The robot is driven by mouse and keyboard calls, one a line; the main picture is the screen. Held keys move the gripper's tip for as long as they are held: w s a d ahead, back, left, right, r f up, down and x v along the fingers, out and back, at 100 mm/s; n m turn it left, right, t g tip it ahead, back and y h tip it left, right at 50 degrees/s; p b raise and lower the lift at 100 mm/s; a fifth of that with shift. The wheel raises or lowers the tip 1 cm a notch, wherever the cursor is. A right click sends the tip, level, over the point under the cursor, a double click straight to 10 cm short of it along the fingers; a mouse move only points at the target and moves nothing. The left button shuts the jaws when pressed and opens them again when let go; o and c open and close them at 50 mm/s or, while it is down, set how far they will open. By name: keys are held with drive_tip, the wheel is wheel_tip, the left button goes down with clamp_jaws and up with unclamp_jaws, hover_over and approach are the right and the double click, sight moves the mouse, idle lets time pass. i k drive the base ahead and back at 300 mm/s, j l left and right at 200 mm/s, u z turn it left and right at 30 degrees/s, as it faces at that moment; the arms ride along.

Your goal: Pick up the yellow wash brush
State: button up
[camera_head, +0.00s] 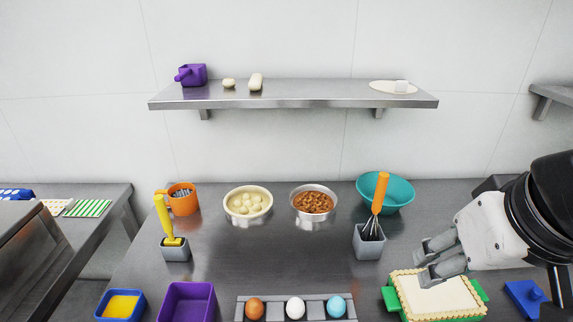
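The yellow wash brush (164,217) stands upright, leaning slightly left, in a small grey square holder (176,254) at the left of the steel counter. Its yellow handle points up, and its lower end is inside the holder. My gripper (427,263) is at the right, above the cream rectangular slab (437,296) with green handles, far from the brush. Its two grey fingers point left and are spread apart with nothing visible between them.
An orange pot (183,199) stands close behind the brush. A whisk (378,205) stands in another grey holder (368,243). Bowls line the back; a purple bin (186,303), blue tray (105,304) and egg rack (296,307) are in front. The counter's middle is clear.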

sight(159, 201)
drive_tip(key=j+u, duration=0.2)
drive_tip(key=j, duration=0.3)
drive_tip(key=j+u, duration=0.25)
drive_tip(key=j, duration=0.2)
drive_tip(key=i+j+u, duration=0.2)
drive_tip(key=j, duration=0.25)
drive_tip(key=j+u, duration=0.25)
drive_tip(key=j, duration=0.25)
drive_tip(key=i+j+u, duration=0.2)
drive_tip(key=j, duration=0.2)
